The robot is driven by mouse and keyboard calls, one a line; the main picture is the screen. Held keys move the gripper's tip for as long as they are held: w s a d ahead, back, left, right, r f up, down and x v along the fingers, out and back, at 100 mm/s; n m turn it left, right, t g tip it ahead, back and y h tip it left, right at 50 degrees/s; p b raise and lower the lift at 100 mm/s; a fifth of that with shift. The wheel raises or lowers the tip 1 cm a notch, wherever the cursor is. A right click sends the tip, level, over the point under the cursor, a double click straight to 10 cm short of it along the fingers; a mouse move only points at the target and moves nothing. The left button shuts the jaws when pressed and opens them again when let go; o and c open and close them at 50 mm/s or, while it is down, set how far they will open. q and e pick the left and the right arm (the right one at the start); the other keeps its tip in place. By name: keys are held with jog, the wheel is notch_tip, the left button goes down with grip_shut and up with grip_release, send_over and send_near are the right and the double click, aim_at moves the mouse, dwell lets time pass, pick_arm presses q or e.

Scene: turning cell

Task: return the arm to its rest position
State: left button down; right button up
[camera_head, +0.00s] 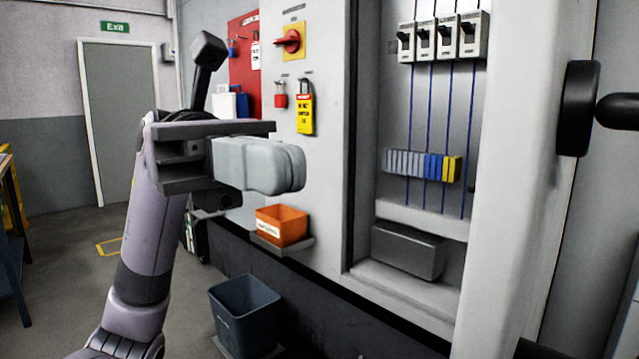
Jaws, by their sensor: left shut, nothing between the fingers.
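My left arm (150,240) rises from the lower left of the head view. My left gripper (290,168) is at its top, left of centre, pointing right. Its pale grey fingers are closed together with nothing held. They appear in front of the cabinet's grey front panel (330,215), below a red padlock (280,97) and a yellow tag (305,113). I cannot tell the gap between fingers and panel. My right gripper does not show.
The open cabinet holds a row of breakers (442,38) and terminal blocks (422,165). An orange bin (281,226) sits on a small ledge. A dark bin (245,315) stands below. A black handle (578,108) juts out at right. Floor at left (60,250) is largely clear.

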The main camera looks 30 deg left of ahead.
pick_arm(q)
jog(key=v, duration=0.5)
jog(key=shift+s, duration=0.2)
